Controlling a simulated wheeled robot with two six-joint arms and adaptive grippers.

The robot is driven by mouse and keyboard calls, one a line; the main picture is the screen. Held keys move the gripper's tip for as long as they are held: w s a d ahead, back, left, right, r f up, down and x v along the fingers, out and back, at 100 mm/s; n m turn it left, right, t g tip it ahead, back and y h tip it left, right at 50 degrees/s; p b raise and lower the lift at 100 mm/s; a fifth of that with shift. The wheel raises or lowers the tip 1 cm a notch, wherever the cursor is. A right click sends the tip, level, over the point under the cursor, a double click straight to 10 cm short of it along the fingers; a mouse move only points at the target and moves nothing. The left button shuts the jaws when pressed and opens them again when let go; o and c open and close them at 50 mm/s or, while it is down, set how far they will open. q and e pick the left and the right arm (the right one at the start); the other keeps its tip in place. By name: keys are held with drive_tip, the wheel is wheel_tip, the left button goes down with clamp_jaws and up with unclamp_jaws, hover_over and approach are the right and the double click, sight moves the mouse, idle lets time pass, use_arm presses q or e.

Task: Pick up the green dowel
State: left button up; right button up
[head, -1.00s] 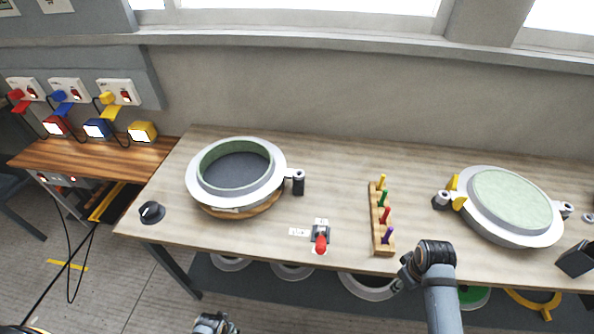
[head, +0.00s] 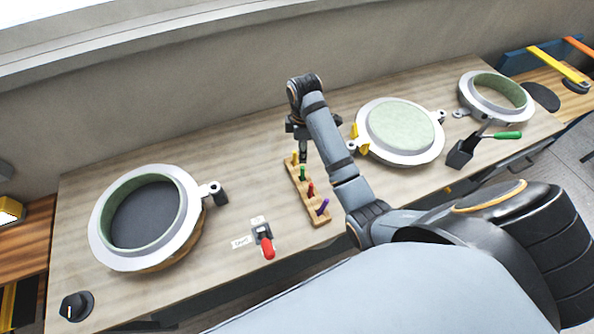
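The green dowel (head: 302,172) stands upright in a wooden rack (head: 318,215) on the workbench, between the yellow dowel (head: 295,158) and the red dowel (head: 310,189). A purple dowel (head: 323,207) stands at the rack's near end. My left gripper is out of view.
Round moulds stand on the bench: one at left (head: 104,252), one right of the rack (head: 437,150), one at far right (head: 468,92). A red-handled switch (head: 266,245) lies left of the rack, a black knob (head: 76,305) near the left corner.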

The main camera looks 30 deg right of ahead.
drive_tip(key=b, duration=0.4)
hover_over(302, 167)
wheel_tip(302, 167, down, 5)
drive_tip(key=shift+s, duration=0.15)
drive_tip(key=shift+w+f, duration=0.15)
drive_tip(key=shift+w, duration=0.05)
wheel_tip(302, 167, down, 5)
drive_tip(key=b, duration=0.5)
drive_tip(key=shift+s, duration=0.15)
drive_tip(key=shift+r, duration=0.2)
drive_tip(key=shift+c, duration=1.3)
clamp_jaws()
